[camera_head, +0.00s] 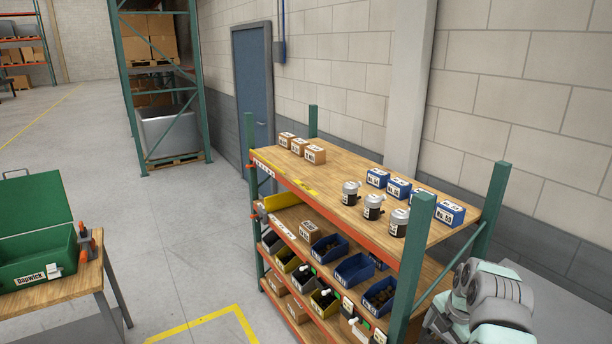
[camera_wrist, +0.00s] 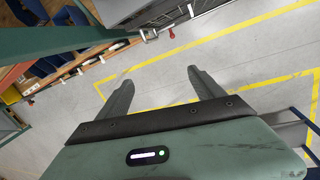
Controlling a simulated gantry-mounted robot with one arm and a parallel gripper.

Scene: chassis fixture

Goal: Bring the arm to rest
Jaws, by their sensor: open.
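My gripper (camera_wrist: 158,88) shows in the wrist view with its two dark fingers spread apart. It is open and nothing is between the fingers. Beyond the fingers is grey floor with yellow lines. In the head view, part of my arm shows at the lower right, beside the near right end of the shelf rack; the gripper itself is out of that picture.
A shelf rack (camera_head: 353,152) with green posts holds boxes, canisters and bins; blue bins (camera_wrist: 46,66) show at upper left in the wrist view. A workbench (camera_head: 60,297) carries an open green toolbox (camera_head: 36,258). The floor (camera_head: 190,235) between bench and rack is clear.

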